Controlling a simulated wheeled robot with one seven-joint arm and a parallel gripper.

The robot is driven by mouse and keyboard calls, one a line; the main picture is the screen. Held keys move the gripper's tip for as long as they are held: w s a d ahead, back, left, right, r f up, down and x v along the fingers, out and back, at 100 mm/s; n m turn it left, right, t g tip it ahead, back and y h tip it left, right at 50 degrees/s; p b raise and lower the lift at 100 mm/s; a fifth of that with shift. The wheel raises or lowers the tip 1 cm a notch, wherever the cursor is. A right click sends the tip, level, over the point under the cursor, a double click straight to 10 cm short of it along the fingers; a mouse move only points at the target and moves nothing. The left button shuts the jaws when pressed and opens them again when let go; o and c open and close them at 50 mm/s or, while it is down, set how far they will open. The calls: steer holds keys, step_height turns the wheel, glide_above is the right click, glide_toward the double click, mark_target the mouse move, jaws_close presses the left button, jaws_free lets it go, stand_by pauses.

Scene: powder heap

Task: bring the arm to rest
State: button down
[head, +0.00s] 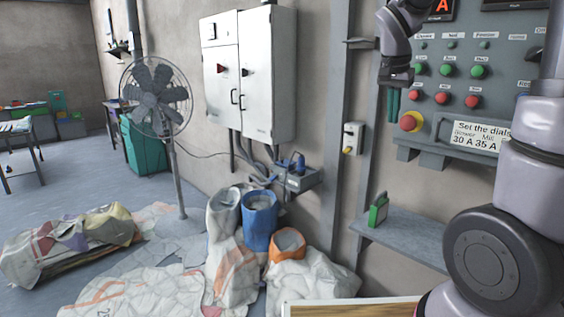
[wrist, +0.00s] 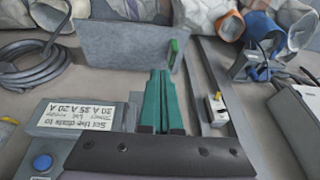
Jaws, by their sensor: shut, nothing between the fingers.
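My gripper (head: 390,103) hangs in front of the wall, just left of the control panel (head: 455,100), with its green fingers pointing down. In the wrist view my gripper (wrist: 161,75) shows its two green fingers side by side, shut with nothing between them. The panel has rows of green and red buttons. The sign also shows upside down in the wrist view (wrist: 82,121).
A grey shelf (head: 400,233) below the panel holds a small green object (head: 378,210). A small switch box (head: 352,138) is on the wall to the left.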

steer(key=s+a+r+n+t+y, duration=0.2)
steer(key=s, duration=0.7)
steer(key=s+a+r+n+t+y, duration=0.2)
steer(key=s+r, duration=0.1)
steer(key=s, duration=0.7)
steer(key=shift+s+a+n, duration=0.25)
steer(key=shift+a+n, duration=0.05)
steer(key=shift+a, duration=0.1)
steer(key=shift+d, duration=0.1)
